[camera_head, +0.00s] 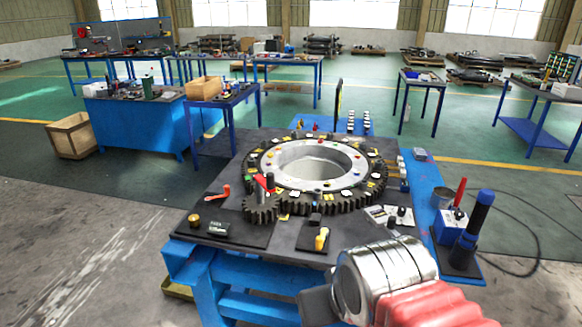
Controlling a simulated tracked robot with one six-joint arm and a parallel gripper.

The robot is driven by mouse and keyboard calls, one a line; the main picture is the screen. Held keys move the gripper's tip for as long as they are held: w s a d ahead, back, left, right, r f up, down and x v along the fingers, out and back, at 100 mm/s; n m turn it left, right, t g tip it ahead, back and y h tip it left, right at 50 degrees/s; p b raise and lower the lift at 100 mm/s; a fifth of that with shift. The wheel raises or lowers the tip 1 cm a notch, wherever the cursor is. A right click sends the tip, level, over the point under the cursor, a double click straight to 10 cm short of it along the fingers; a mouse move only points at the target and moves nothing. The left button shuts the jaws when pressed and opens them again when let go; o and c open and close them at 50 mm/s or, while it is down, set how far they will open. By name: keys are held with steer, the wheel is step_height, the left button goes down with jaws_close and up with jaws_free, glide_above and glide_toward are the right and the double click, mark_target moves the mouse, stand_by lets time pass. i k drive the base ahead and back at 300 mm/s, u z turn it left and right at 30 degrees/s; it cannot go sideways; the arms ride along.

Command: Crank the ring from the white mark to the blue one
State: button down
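The large ring (352,178) lies flat on a dark plate on the blue stand. It has a pale inner band, dark outer teeth and small white, yellow, red, green and blue marks. Which white and blue marks matter I cannot tell. A small dark pinion (260,208) sits at its front left edge, with a red crank arm (262,183) and a dark upright knob above it. My gripper (318,306) is at the bottom, in front of the stand and apart from the crank. Only a dark part shows beyond my silver wrist; its fingers cannot be made out.
A red-handled lever (225,191) and a yellow-topped piece (321,238) stand on the dark plate (200,215). A blue-topped dark post (477,220) and a small box with a red handle (455,210) stand at right. Blue workbenches (140,125) are behind.

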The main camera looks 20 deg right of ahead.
mark_target(258, 209)
steer(key=u, duration=0.3)
steer(key=i, duration=0.95)
steer(key=u, duration=0.55)
